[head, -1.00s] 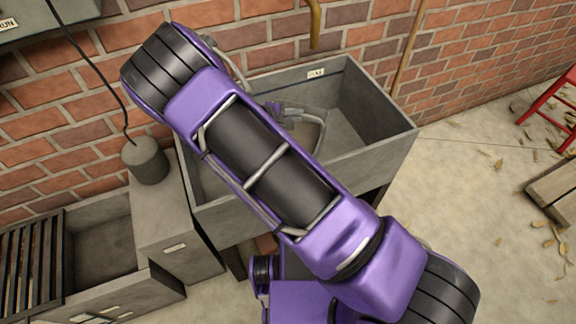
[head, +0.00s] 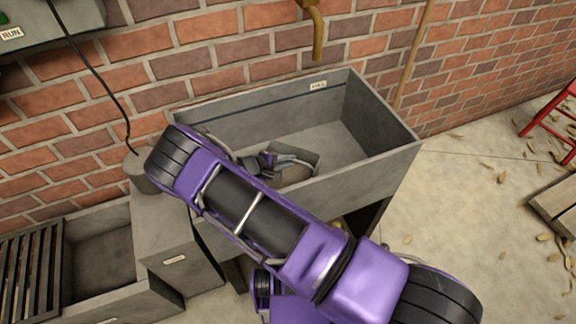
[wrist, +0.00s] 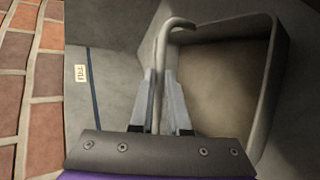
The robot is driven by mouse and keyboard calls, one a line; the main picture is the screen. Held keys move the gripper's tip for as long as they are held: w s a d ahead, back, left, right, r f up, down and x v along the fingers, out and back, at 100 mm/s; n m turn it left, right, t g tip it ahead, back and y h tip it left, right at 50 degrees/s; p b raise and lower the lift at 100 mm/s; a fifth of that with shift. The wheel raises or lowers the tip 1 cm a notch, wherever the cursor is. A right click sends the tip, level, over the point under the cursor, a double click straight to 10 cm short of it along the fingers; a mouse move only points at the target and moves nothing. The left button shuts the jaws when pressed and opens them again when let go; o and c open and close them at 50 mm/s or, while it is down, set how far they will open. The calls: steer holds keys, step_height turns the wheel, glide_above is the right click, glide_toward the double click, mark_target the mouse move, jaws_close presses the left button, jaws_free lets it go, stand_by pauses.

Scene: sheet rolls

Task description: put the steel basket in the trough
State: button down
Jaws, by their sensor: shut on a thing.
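The grey trough (head: 385,160) stands against the brick wall, with a dark line and a small label on its inner back wall. My gripper (head: 284,160) is inside the trough's outline, toward its left half. In the wrist view my gripper (wrist: 159,85) is shut on the thin steel handle of the basket (wrist: 271,85). The basket's squarish rim and side show to the right of the fingers. In the head view the basket (head: 304,168) is small and partly hidden by my gripper and arm. I cannot tell whether it touches the trough floor.
A brass spout (head: 314,35) hangs above the trough's back edge. A grey cylinder (head: 137,172) with a black cord stands to the left. A slatted rack (head: 30,270) lies at lower left. A red stool (head: 553,120) and a wooden pallet (head: 555,195) are at right.

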steer(key=shift+f, duration=1.1)
steer(key=shift+f, duration=0.2)
steer(key=c, duration=0.9)
jaws_free()
steer(key=shift+r, duration=0.1)
steer(key=v, duration=1.2)
